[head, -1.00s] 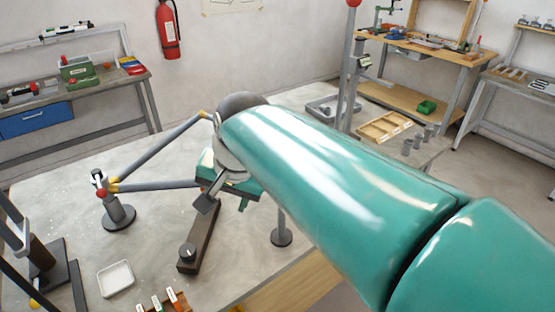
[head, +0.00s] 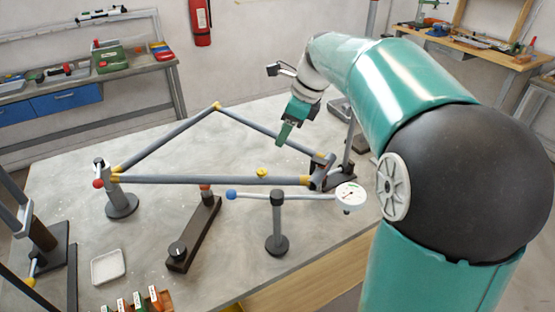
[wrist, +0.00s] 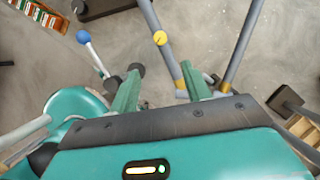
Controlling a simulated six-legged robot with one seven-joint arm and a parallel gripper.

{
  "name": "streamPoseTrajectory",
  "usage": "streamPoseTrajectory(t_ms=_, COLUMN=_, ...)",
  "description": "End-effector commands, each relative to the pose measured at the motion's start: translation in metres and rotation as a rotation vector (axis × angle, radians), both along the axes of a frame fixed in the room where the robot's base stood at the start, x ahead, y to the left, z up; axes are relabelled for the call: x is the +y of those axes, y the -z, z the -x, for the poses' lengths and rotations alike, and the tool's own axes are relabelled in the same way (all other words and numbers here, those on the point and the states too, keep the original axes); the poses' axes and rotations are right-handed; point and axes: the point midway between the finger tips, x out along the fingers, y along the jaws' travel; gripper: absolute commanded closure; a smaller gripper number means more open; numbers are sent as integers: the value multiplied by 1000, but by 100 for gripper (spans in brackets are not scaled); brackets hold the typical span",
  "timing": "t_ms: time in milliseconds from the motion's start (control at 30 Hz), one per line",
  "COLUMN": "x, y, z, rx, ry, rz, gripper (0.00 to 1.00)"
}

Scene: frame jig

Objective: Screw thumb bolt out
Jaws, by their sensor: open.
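A frame tube with a yellow joint (wrist: 183,85) lies below near the right finger, and a dark round part (wrist: 136,69) is by the left fingertip. A small yellow round piece (head: 262,171) shows behind the front tube, and in the wrist view (wrist: 160,38). I cannot tell which piece is the thumb bolt.
A blue-ended rod (head: 231,195) and a white dial gauge (head: 350,195) stand at the front right. A round-based post (head: 121,203) holds the frame's left corner. A white tray (head: 108,266) sits front left. The table behind the frame is mostly clear.

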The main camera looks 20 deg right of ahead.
Motion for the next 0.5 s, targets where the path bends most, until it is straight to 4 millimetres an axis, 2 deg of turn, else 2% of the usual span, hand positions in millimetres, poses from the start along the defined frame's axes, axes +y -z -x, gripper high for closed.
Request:
streamPoseTrajectory(t_ms=167, x=6, y=3, z=-6, rx=15, ry=30, rz=-20, gripper=52)
streamPoseTrajectory(t_ms=267, x=12, y=12, z=-7, rx=18, ry=28, rz=-20, gripper=52)
streamPoseTrajectory(t_ms=500, x=27, y=52, z=-15, rx=18, ry=26, rz=-19, gripper=52)
